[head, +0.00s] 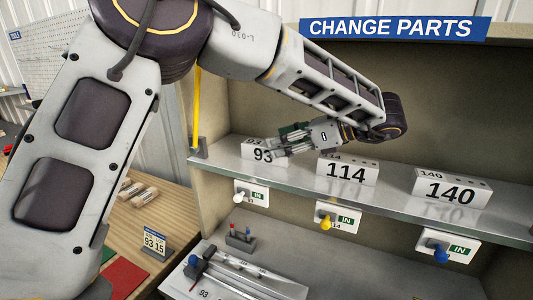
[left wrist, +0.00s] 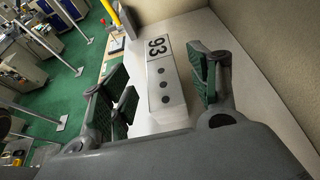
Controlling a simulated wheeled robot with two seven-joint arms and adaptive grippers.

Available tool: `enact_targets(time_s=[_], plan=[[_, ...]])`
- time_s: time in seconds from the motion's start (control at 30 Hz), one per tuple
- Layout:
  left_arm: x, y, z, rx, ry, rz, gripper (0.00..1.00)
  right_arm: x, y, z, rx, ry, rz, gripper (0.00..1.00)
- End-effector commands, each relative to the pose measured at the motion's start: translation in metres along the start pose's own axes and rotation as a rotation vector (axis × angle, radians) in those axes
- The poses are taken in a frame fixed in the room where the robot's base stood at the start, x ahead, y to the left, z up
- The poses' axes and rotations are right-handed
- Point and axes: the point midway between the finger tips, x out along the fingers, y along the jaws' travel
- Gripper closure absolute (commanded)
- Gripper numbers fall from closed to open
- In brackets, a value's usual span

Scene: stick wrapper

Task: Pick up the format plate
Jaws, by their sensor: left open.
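The format plate marked 93 (head: 262,156) is a white block with a black number, at the left end of the metal shelf. In the left wrist view the white block (left wrist: 163,100) has a row of dark holes on its top. A gap shows on the right side; contact on the left cannot be told. My right gripper is not in view.
Blocks marked 114 (head: 346,172) and 140 (head: 450,189) stand further right on the shelf (head: 399,199). A yellow post (head: 197,110) rises at the shelf's left end. Colored knobs with IN labels hang below. A wooden table (head: 170,208) holds a 93 15 card (head: 155,243).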

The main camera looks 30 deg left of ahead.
Motion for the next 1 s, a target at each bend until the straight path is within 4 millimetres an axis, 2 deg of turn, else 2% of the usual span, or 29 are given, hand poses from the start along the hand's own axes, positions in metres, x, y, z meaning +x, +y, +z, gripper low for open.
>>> enact_targets(time_s=[0.37,0.63,0.83,1.0], plan=[[0.006,0.0,0.0,0.001,0.001,0.001,0.39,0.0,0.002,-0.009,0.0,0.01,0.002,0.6],[0.026,0.0,0.0,0.0,0.002,0.002,0.39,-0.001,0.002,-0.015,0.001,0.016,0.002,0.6],[0.046,0.0,0.001,0.001,0.001,0.001,0.39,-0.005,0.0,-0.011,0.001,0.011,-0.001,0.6],[0.054,0.0,0.0,0.0,0.0,0.0,0.39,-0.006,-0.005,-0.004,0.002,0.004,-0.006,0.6]])
